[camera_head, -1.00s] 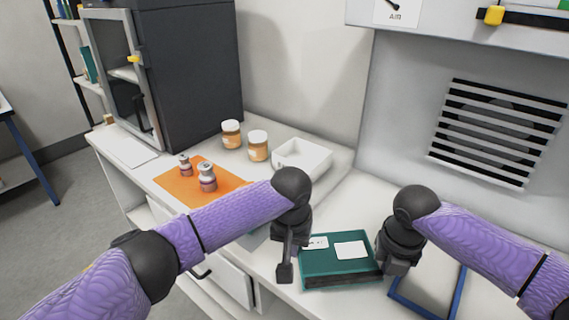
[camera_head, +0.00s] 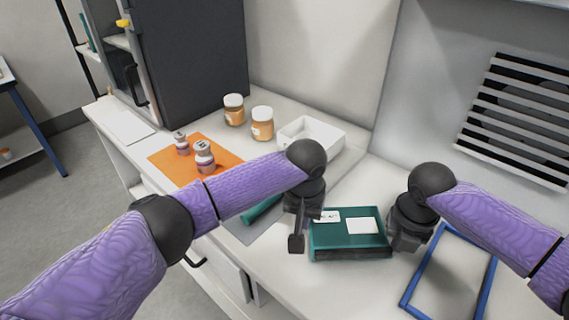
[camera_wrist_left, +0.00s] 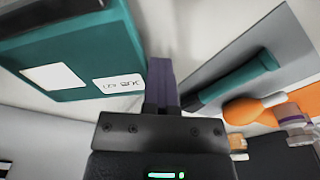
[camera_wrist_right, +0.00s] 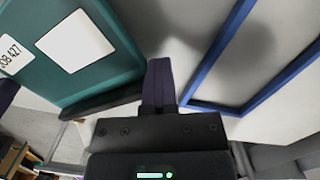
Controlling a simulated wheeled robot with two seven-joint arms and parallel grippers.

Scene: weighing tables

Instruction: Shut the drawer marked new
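A white drawer front (camera_head: 216,264) with a dark handle (camera_head: 196,262) shows under the counter, partly hidden behind my left arm. I can read no marking on it, and how far it stands open cannot be told. My left gripper (camera_head: 297,241) is above the counter, left of a teal binder (camera_head: 348,241), with its fingers together and nothing between them. My right gripper (camera_head: 403,242) is at the binder's right side, its fingers also together and empty in the right wrist view (camera_wrist_right: 159,82). Neither gripper is at the drawer handle.
A blue frame (camera_head: 487,290) lies right of the binder. A grey mat with a teal tool (camera_head: 262,210), an orange mat (camera_head: 165,158) with two small vials, two jars (camera_head: 262,124) and a white tray (camera_head: 325,135) stand behind. A dark cabinet (camera_head: 195,65) is at the back left.

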